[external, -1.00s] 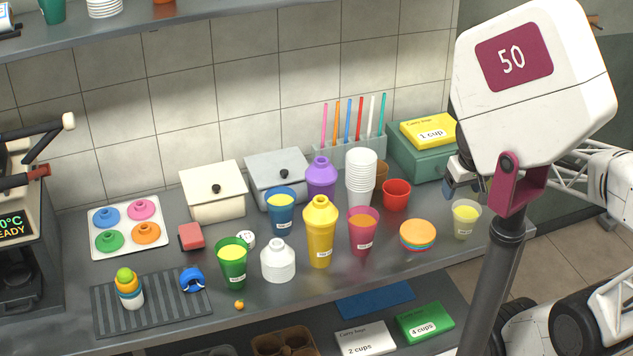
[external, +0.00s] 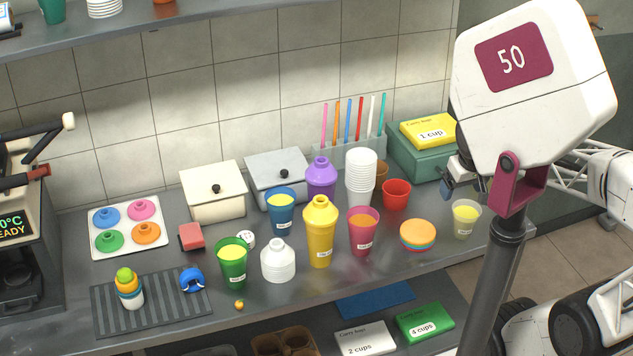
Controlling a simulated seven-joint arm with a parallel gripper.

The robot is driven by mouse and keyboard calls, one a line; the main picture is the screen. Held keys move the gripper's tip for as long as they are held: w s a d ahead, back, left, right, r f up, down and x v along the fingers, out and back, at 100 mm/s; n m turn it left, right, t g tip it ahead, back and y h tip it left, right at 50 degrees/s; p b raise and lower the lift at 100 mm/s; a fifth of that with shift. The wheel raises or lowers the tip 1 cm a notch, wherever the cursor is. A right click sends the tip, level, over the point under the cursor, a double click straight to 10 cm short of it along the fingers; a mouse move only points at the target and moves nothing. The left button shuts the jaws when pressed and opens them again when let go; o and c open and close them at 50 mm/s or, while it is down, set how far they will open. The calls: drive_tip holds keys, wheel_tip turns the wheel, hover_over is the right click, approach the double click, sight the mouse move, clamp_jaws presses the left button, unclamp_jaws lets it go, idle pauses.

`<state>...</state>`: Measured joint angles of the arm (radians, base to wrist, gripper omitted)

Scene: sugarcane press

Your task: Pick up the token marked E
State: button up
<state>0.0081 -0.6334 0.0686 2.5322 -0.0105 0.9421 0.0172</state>
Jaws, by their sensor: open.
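I cannot make out a token marked E; no letter E is readable on anything in view. A stack of coloured discs (external: 417,235) lies on the right part of the counter, with an orange one on top; no marking shows on it. A small white round piece with dark dots (external: 246,239) lies behind the green cup. My gripper (external: 449,191) is open and seems empty. It hangs at the right, in front of the green box and up and to the right of the disc stack. My arm hides part of it.
Tall yellow (external: 320,232) and purple (external: 321,180) shakers, a pink cup (external: 363,232), a red cup (external: 397,195) and a pale cup (external: 465,220) crowd the steel counter (external: 385,268). A straw holder (external: 350,152) and green box (external: 420,158) stand behind. The counter's front strip is mostly clear.

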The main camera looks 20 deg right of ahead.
drive_tip(key=w+a+m, duration=0.4)
drive_tip(key=w+a, duration=0.3)
drive_tip(key=w, duration=0.6)
drive_tip(key=m+g, duration=0.3)
drive_tip(key=m, duration=0.8)
hover_over(245, 237)
wheel_tip(245, 237, down, 22)
drive_tip(key=shift+d+f, duration=0.15)
drive_tip(key=shift+f, duration=0.1)
drive_tip(key=shift+w+f, duration=0.1)
drive_tip(key=shift+f, duration=0.05)
